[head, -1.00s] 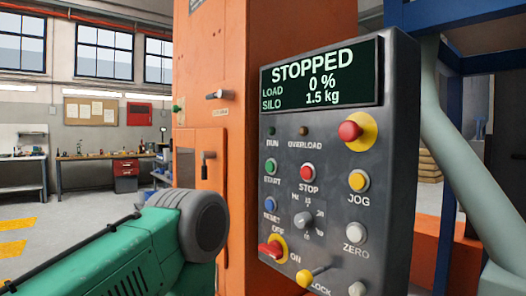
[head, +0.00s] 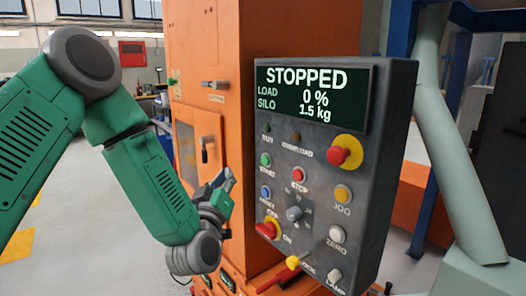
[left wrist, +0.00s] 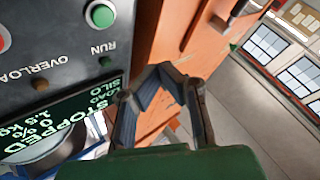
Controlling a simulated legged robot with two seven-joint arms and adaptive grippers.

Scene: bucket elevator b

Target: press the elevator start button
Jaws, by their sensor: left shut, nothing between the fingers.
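The control panel (head: 325,215) is a dark grey box whose display (head: 312,98) reads STOPPED, 0 %, 1.5 kg. The green start button (head: 266,159) sits in its left column, above the blue reset button (head: 266,192). My left gripper (head: 228,181) is just left of the panel's left edge, slightly below the start button's height in the picture, and apart from it. Its fingers are shut and empty. In the left wrist view the panel appears upside down, with the start button (left wrist: 98,13) at the top and the fingertips (left wrist: 160,72) right of the panel edge. My right gripper is not in view.
Open floor lies to the left.

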